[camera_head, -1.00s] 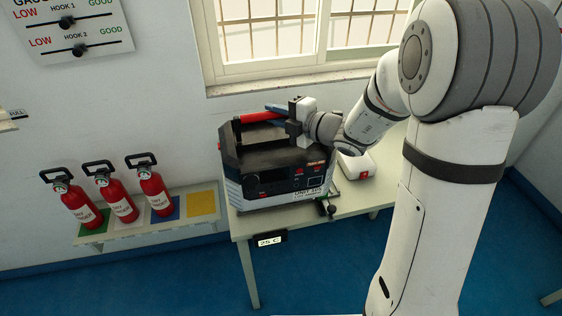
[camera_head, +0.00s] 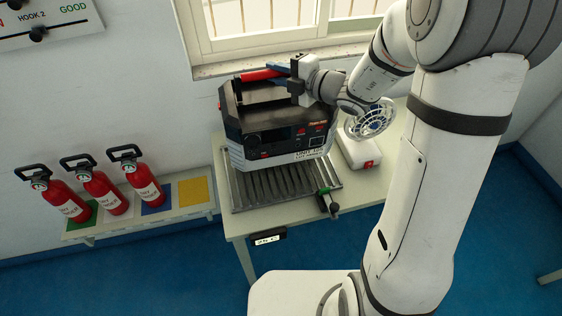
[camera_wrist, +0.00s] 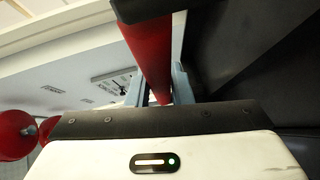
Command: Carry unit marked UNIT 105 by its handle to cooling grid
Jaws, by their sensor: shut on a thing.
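The unit marked UNIT 105 (camera_head: 275,148) is a black and pale grey box with a red handle (camera_head: 258,76) on top. Its label is partly legible in the head view. My gripper (camera_head: 286,76) is shut around the handle, which also shows as a red bar (camera_wrist: 150,52) between the fingers in the wrist view. The unit is roughly level over the rear of a grey ribbed grid (camera_head: 255,195) on the table. It appears raised above the grid, but its underside is hidden. A green and black lever (camera_head: 328,200) sits at the grid's front right.
A white box with a red mark (camera_head: 360,150) stands right of the unit, near a round grille (camera_head: 370,118). The window sill is close behind. A shelf (camera_head: 150,224) with several red fire extinguishers is at left. A temperature display (camera_head: 268,238) hangs on the table front.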

